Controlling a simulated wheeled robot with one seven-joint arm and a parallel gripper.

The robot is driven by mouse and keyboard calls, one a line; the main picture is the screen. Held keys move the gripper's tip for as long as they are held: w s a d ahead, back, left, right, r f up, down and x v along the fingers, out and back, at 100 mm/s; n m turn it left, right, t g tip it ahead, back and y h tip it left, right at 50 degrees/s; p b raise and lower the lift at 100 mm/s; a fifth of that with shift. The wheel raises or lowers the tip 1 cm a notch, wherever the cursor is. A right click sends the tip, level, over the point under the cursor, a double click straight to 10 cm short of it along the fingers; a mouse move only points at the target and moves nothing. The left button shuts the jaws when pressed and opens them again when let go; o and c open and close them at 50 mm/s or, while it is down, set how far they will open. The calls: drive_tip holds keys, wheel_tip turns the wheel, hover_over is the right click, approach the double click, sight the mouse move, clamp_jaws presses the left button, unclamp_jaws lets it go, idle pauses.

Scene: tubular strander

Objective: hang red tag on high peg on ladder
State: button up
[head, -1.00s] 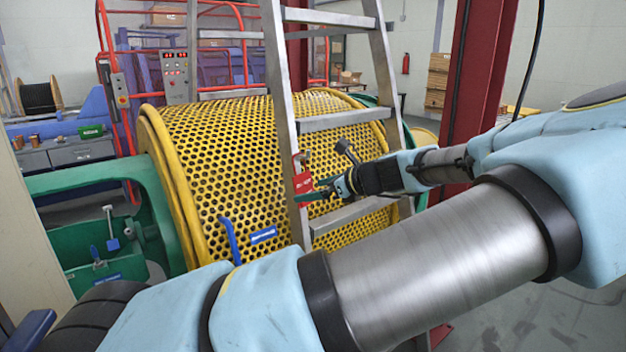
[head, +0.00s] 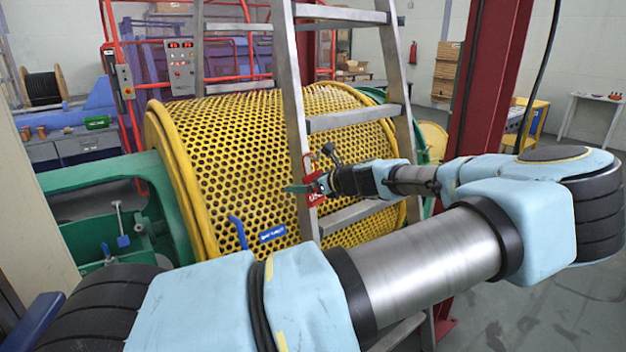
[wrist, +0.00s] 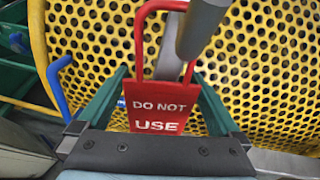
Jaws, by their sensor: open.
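The red tag reads DO NOT USE and has a red loop on top. It shows upright in the wrist view (wrist: 158,115) and small on the ladder's left rail in the head view (head: 312,193). My gripper (head: 308,188) is open at the tag. In the wrist view its two green fingers (wrist: 158,100) stand apart, one on each side of the tag. A grey peg (wrist: 203,25) crosses the loop's right side in the wrist view. The loop seems to be around it, but I cannot tell for certain. The metal ladder (head: 293,110) stands before the yellow drum.
The yellow perforated drum guard (head: 225,150) is close behind the ladder. A blue handle (head: 238,232) is on the guard at lower left. A dark red column (head: 485,80) stands right of the ladder. Open floor lies at the lower right.

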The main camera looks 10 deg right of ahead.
drive_tip(key=shift+w, duration=0.1)
drive_tip(key=shift+c, duration=0.4)
drive_tip(key=c, duration=1.1)
drive_tip(key=shift+r+p, duration=1.15)
drive_tip(key=shift+r, duration=0.15)
drive_tip(key=s+d+p, duration=0.2)
drive_tip(key=s+d, duration=0.1)
drive_tip(key=s, duration=0.5)
drive_tip(key=shift+d+p, duration=0.35)
drive_tip(key=shift+d, duration=0.05)
drive_tip(key=shift+s, duration=0.2)
